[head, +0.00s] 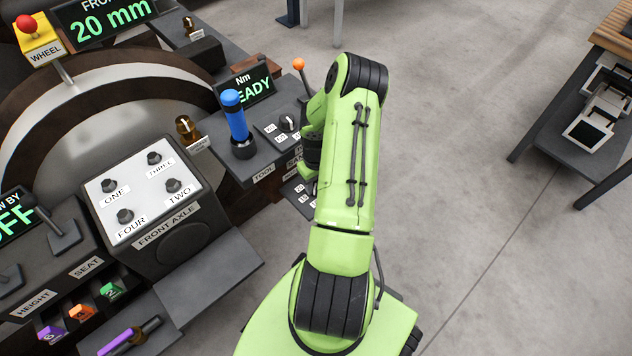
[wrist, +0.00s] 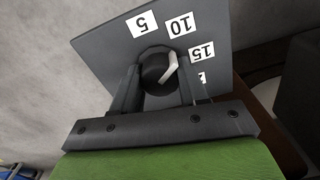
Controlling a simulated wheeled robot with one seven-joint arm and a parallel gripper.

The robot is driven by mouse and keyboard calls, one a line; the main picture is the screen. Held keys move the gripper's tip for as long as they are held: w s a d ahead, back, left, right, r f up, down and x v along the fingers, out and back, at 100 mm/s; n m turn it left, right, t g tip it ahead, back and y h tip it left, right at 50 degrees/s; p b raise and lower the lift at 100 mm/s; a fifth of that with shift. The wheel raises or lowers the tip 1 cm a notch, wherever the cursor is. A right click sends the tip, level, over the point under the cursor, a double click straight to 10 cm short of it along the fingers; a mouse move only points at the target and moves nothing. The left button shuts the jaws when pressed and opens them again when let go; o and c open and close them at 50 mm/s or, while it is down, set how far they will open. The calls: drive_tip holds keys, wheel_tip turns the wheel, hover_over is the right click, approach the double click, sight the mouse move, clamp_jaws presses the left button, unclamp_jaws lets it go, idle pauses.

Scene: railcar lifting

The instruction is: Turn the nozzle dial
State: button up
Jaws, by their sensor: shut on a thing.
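The nozzle dial (wrist: 157,77) is a dark round knob with a pale pointer, on a dark plate (wrist: 105,38) with white labels. The labels read 5, 10 and 15, and a further one is partly hidden. The pointer lies towards the gap between the 10 and 15 labels. My gripper (wrist: 158,88) is shut on the dial, with one finger on each side of it in the wrist view. In the head view my green arm hides the gripper's fingertips and the dial.
A blue-handled tool (head: 235,118) stands upright left of my arm. A small black knob (head: 287,122) and an orange-tipped lever (head: 299,65) are close beside my arm. The FRONT AXLE box (head: 147,192) stands further left. The floor to the right is clear up to a table (head: 575,125).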

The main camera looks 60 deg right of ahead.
drive_tip(key=m, duration=0.4)
drive_tip(key=shift+p, duration=0.4)
drive_tip(key=m, duration=0.4)
drive_tip(key=shift+m, duration=0.4)
drive_tip(key=m, duration=0.4)
drive_tip(key=shift+m, duration=2.2)
drive_tip(key=o, duration=1.1)
drive_tip(key=shift+c, duration=0.2)
